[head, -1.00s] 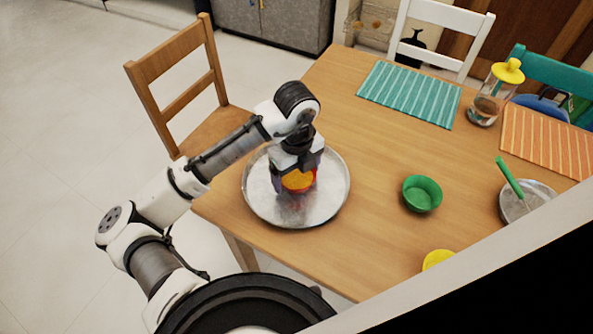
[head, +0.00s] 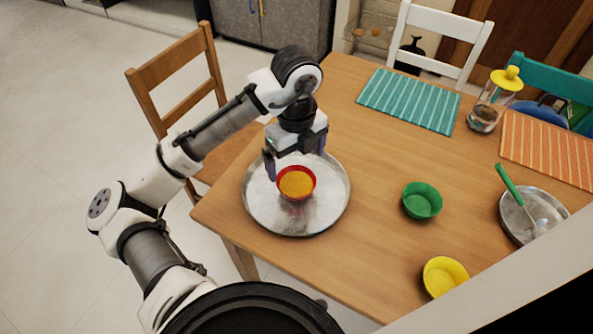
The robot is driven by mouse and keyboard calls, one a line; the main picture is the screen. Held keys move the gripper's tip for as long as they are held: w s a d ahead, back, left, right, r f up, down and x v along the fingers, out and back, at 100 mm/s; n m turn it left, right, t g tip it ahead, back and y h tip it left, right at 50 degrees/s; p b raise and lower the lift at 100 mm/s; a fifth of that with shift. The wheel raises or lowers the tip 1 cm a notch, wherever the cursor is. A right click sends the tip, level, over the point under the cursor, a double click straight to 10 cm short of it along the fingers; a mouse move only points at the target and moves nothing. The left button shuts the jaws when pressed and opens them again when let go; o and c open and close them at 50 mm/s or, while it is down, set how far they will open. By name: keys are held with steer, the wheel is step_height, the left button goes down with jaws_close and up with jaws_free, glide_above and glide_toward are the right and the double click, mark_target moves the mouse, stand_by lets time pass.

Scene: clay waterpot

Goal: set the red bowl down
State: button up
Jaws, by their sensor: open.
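The red bowl (head: 297,194) stands upright on the round metal tray (head: 257,212), near its middle. It is filled with something orange-yellow. My gripper (head: 295,166) is open just above and behind the bowl, with its fingers spread wide. The fingers look clear of the bowl, and its whole rim shows.
A green bowl (head: 422,201) and a yellow bowl (head: 443,277) stand on the wooden table (head: 365,180) to the right. Farther right are a metal dish (head: 515,222) with a green-handled utensil and a yellow-lidded jar (head: 494,101). A teal striped mat (head: 410,98) lies at the back.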

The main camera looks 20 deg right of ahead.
steer(key=shift+r, duration=2)
steer(key=shift+d, duration=0.1)
